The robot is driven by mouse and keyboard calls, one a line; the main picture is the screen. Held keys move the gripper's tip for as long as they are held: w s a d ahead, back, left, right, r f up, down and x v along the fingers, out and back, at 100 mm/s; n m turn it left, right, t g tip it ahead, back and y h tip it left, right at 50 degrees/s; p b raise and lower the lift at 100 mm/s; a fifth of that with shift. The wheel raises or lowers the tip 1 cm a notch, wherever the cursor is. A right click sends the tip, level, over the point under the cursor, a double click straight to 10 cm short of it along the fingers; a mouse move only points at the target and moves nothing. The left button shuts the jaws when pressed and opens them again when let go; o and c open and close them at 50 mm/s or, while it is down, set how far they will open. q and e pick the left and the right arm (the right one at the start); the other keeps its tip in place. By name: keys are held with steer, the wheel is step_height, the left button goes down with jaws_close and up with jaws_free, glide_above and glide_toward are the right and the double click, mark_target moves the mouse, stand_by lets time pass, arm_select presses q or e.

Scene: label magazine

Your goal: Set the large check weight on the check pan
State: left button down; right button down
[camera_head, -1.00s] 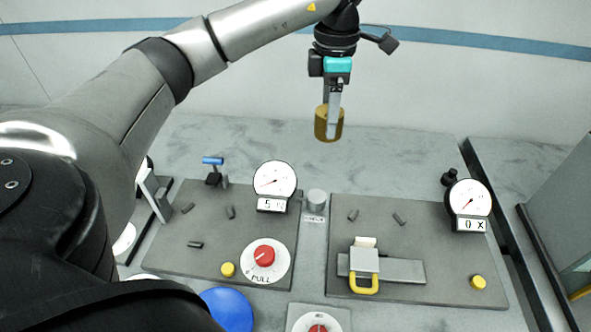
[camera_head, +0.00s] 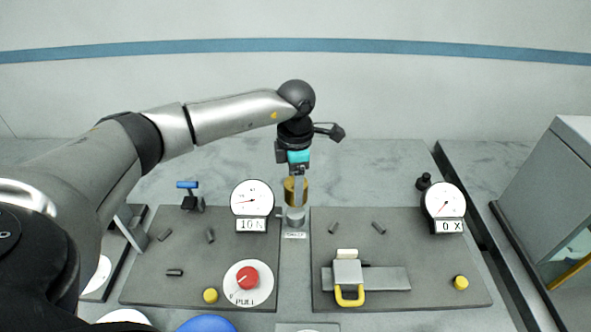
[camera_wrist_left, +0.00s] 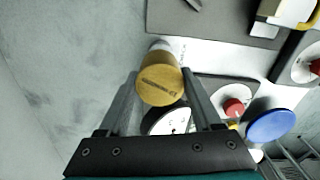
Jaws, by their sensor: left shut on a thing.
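The large check weight is a brass-coloured cylinder (camera_head: 295,190). My left gripper (camera_head: 297,178) points down and is shut on it. The check pan is a small grey round post top (camera_head: 295,217) between the two dark panels, with a label in front. The weight is right over the pan in the head view; I cannot tell whether they touch. In the left wrist view the weight (camera_wrist_left: 160,84) sits between the fingers, with a pale part of the pan (camera_wrist_left: 168,46) showing behind it. My right gripper is not in view.
A left dial gauge (camera_head: 252,198) stands close beside the pan, with a readout that looks like 10. A right gauge (camera_head: 444,201) reads 0. A red knob (camera_head: 247,278), a yellow-handled slide (camera_head: 349,286) and a blue-handled lever (camera_head: 188,190) sit on the panels.

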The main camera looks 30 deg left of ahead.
arm_select(q)
steer(key=shift+w+f, duration=0.1)
steer(key=shift+f, duration=2.05)
steer(key=shift+f, duration=0.15)
steer(key=shift+c, duration=0.3)
jaws_free()
step_height(320, 180, up, 12)
steer(key=shift+r, duration=0.1)
